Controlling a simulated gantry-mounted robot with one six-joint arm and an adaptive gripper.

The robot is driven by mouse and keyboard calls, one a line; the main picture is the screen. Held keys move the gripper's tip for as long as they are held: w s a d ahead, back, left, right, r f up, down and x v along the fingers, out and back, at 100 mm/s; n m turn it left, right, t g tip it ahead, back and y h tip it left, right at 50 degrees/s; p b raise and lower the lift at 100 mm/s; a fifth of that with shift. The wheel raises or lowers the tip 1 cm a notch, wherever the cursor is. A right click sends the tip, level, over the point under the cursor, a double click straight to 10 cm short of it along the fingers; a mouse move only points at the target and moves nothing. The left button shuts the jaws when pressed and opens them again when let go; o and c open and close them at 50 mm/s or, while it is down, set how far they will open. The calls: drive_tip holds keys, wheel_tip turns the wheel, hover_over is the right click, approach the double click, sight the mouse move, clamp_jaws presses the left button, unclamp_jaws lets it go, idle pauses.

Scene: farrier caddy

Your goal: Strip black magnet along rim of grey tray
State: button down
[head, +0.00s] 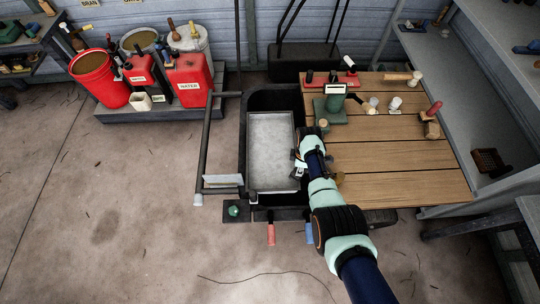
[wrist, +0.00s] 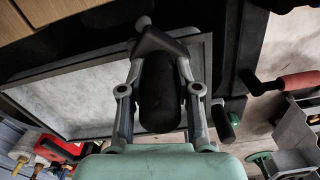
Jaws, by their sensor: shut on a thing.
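The grey tray (head: 270,116) lies in a black frame beside the wooden table, its flat inside bare in the head view. In the wrist view its rim (wrist: 205,75) and pale floor run behind my gripper. My gripper (head: 298,166) is over the tray's right edge. In the wrist view my gripper (wrist: 159,90) is shut on a dark rounded piece, which I take for the black magnet (wrist: 160,95). Whether it touches the rim is hidden by the fingers.
Red containers (head: 188,82) and buckets stand on a platform at the upper left. A red handle (head: 271,234) hangs at the front. The left floor is mostly clear.

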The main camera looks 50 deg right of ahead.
drive_tip(key=shift+f, duration=0.15)
drive_tip(key=shift+w+d+b, duration=0.1)
drive_tip(key=shift+d+b, duration=0.05)
drive_tip(key=shift+b, duration=0.2)
drive_tip(key=shift+w+d+f+b, duration=0.15)
drive_tip(key=shift+w+d+b, duration=0.2)
drive_tip(key=shift+b, duration=0.35)
drive_tip(key=shift+w+d+b, duration=0.35)
drive_tip(key=shift+d+b, duration=0.15)
drive_tip(key=shift+b, duration=0.5)
drive_tip(key=shift+w+d+r, duration=0.15)
drive_tip(key=shift+d+r, duration=0.05)
drive_tip(key=shift+r, duration=0.1)
